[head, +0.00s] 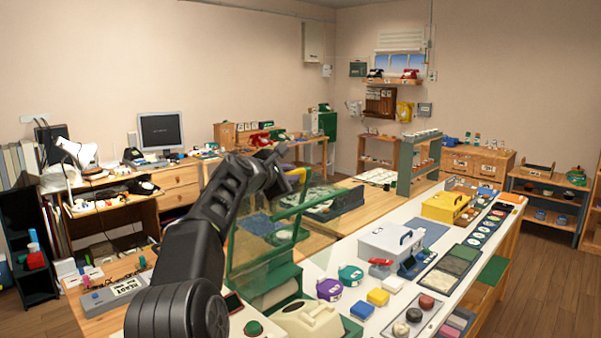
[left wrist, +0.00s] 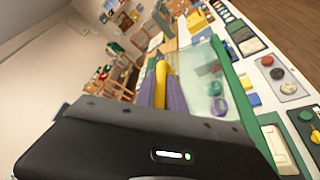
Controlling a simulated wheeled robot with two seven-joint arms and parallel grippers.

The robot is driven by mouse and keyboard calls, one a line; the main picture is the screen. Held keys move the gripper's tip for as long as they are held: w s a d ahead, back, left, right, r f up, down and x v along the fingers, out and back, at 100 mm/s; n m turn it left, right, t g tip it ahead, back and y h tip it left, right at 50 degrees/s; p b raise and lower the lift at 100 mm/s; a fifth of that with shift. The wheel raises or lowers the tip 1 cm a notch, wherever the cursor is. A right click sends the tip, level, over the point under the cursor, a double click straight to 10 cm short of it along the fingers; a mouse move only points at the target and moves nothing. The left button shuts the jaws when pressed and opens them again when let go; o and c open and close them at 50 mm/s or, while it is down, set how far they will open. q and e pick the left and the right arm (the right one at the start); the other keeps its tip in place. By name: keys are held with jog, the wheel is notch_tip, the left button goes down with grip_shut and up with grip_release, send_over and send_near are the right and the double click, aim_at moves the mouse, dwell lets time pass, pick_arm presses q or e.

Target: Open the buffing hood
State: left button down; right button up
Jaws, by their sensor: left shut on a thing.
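The buffing hood is a clear box with a green frame (head: 283,212) at the left end of the white counter, partly hidden behind my left arm. Its clear panel (left wrist: 205,85) with a green edge (left wrist: 232,82) also shows in the left wrist view. My left gripper (head: 285,180) is at the upper part of the hood. In the left wrist view its purple fingers (left wrist: 162,100) are shut on a yellow bar (left wrist: 161,78), which looks like the hood's handle. The bar's joint with the hood is hidden. My right gripper is not in view.
Purple and teal round pieces (head: 330,289), a cream phone shell (head: 308,319) and a grey box (head: 390,243) stand on the white counter (head: 345,262) right of the hood. A yellow box (head: 445,207) is farther back. The air above the counter is clear.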

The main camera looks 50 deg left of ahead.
pick_arm(q)
jog(key=shift+a+r, duration=0.15)
jog(key=shift+a, duration=0.6)
jog(key=c, duration=1.7)
grip_release()
jog(key=shift+s+d+r, duration=0.1)
jog(key=shift+s, duration=0.05)
jog(key=shift+s, duration=0.25)
jog(key=b+v, duration=0.2)
jog(key=v, duration=0.4)
jog(key=shift+s+d, duration=0.1)
jog(key=shift+s+d+r, duration=0.15)
jog(key=shift+s+r, duration=0.05)
jog(key=shift+s, duration=0.15)
